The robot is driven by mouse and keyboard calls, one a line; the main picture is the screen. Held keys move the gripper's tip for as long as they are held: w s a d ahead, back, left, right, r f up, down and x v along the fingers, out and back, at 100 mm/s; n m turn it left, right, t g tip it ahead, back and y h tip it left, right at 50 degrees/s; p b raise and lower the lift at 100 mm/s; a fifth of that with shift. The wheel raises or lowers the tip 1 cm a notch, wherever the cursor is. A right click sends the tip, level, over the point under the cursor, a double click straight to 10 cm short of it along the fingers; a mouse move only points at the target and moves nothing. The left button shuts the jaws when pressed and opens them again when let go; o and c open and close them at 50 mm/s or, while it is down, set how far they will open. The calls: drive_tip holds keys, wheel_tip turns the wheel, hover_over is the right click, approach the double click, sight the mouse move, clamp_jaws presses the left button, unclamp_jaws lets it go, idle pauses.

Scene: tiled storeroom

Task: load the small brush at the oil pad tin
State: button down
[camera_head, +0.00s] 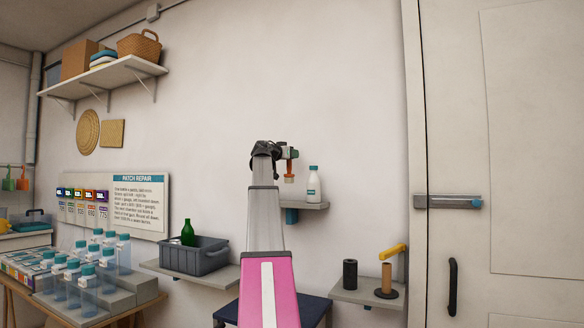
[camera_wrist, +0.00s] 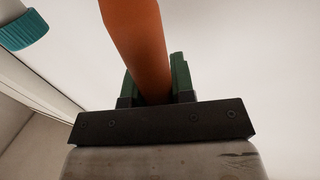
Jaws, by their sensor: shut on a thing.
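My gripper (camera_head: 290,165) is at the end of my raised arm, near the small wall shelf. In the wrist view its two green fingers (camera_wrist: 157,80) are shut on an orange-brown round handle (camera_wrist: 136,40), which I take to be the small brush. Its far end runs out of the picture, so I cannot see the bristles. In the head view a short orange piece (camera_head: 289,180) shows below the gripper, above the shelf's left end. I cannot pick out the oil pad tin with certainty.
A white bottle with a teal cap (camera_head: 314,184) stands on the small shelf (camera_head: 312,206), just right of the gripper. Below are a grey crate (camera_head: 205,262) and a right shelf (camera_head: 366,293). A door (camera_head: 500,150) is at right.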

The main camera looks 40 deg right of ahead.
drive_tip(key=w+a+r, duration=0.2)
drive_tip(key=w+a, duration=0.3)
drive_tip(key=w, duration=0.5)
drive_tip(key=shift+w+d+f, duration=0.1)
drive_tip(key=shift+f, duration=1.4)
drive_tip(key=shift+w+f, duration=0.1)
drive_tip(key=shift+f, duration=1.9)
wheel_tip(320, 180, up, 7)
idle(0.8)
